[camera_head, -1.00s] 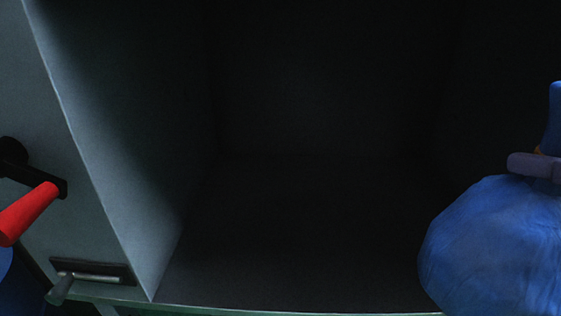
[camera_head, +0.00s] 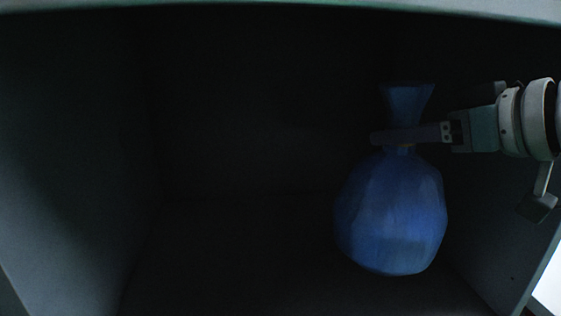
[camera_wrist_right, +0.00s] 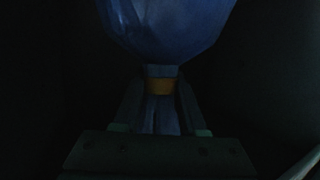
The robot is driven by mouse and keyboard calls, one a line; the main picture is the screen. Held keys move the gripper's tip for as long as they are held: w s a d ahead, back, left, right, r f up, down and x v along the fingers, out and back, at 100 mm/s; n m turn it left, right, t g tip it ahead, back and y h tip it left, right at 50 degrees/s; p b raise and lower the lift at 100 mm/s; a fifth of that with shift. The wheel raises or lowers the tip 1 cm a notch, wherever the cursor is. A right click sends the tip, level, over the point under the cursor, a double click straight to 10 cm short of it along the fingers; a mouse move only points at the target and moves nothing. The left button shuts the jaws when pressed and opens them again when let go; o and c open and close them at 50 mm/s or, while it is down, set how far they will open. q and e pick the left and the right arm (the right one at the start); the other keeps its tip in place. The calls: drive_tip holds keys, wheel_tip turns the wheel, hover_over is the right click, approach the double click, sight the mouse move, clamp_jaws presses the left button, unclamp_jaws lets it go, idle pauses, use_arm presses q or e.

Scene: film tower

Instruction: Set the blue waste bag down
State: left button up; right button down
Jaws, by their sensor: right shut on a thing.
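The blue waste bag (camera_head: 392,215) hangs upright inside a dark box-like compartment, right of its middle in the head view. Its gathered neck flares out above my right gripper (camera_head: 392,136). My right gripper comes in from the right and is shut on the neck. In the right wrist view, the bag (camera_wrist_right: 165,28) bulges beyond the fingers, with an orange band (camera_wrist_right: 160,86) at its neck between the fingers (camera_wrist_right: 160,100). It is too dark to tell whether the bag's bottom touches the compartment floor (camera_head: 230,255). My left gripper is not in view.
The compartment has a left wall (camera_head: 70,150), a dark back wall and a pale top edge (camera_head: 280,8). The right wall's edge (camera_head: 535,265) lies close beside my right arm. The floor left of the bag looks empty.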

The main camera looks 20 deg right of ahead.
drive_tip(key=w+d, duration=0.2)
drive_tip(key=w, duration=0.5)
drive_tip(key=f, duration=0.6)
drive_tip(key=shift+s+a, duration=0.15)
drive_tip(key=shift+a, duration=0.05)
drive_tip(key=shift+w+f, duration=0.2)
drive_tip(key=shift+f, duration=0.2)
drive_tip(key=shift+c, duration=2.2)
unclamp_jaws()
